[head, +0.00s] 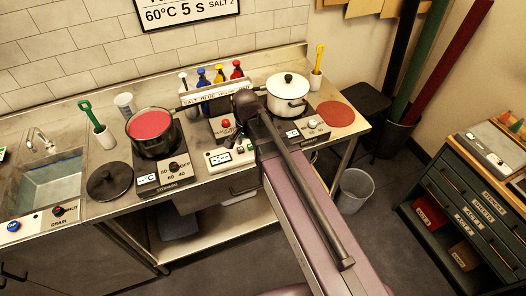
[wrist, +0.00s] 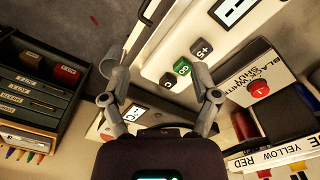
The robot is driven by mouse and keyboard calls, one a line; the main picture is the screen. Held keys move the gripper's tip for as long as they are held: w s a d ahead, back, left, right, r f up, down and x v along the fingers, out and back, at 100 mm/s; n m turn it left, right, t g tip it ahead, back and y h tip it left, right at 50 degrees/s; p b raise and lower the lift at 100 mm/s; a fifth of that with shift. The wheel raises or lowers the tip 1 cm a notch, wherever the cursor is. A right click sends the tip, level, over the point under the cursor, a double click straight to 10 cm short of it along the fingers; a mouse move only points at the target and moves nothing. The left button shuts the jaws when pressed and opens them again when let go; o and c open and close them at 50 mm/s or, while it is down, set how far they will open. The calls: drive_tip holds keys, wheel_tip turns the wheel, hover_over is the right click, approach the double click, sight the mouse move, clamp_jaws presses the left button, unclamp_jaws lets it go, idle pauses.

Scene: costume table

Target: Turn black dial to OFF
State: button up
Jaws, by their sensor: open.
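In the head view, a black dial (head: 174,167) sits on the front panel of the left hot plate (head: 150,181), with number marks around it and a small display to its left. I cannot read which mark it points to. My gripper (wrist: 160,98) is open and empty in the wrist view, its two fingers spread apart. A white timer box with C, GO and +5 buttons (wrist: 181,68) shows beyond and between the fingers. In the head view my arm reaches over the table's right half, right of the black dial. The dial is not clear in the wrist view.
A pot of red liquid (head: 150,132) stands on the left hot plate, and a black lid (head: 109,181) lies left of it. The white timer box (head: 230,156) is right of the dial. A lidded white pot (head: 288,96) stands at right. Coloured bottles (head: 220,76) line the back.

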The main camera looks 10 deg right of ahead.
drive_tip(key=shift+s+d+f+n+b, duration=0.25)
drive_tip(key=shift+d+n, duration=0.1)
drive_tip(key=shift+d, duration=0.45)
drive_tip(key=shift+s+d+f+n+b, duration=0.15)
drive_tip(key=shift+s+d+f+n, duration=0.2)
drive_tip(key=shift+d, duration=0.5)
drive_tip(key=shift+s+d+f+n+b, duration=0.15)
drive_tip(key=shift+d+n, duration=0.25)
drive_tip(key=shift+d, duration=0.4)
drive_tip(key=s+d+n, duration=0.4)
drive_tip(key=d+n, duration=0.1)
drive_tip(key=d, duration=0.5)
drive_tip(key=shift+s, duration=0.3)
drive_tip(key=c, duration=0.3)
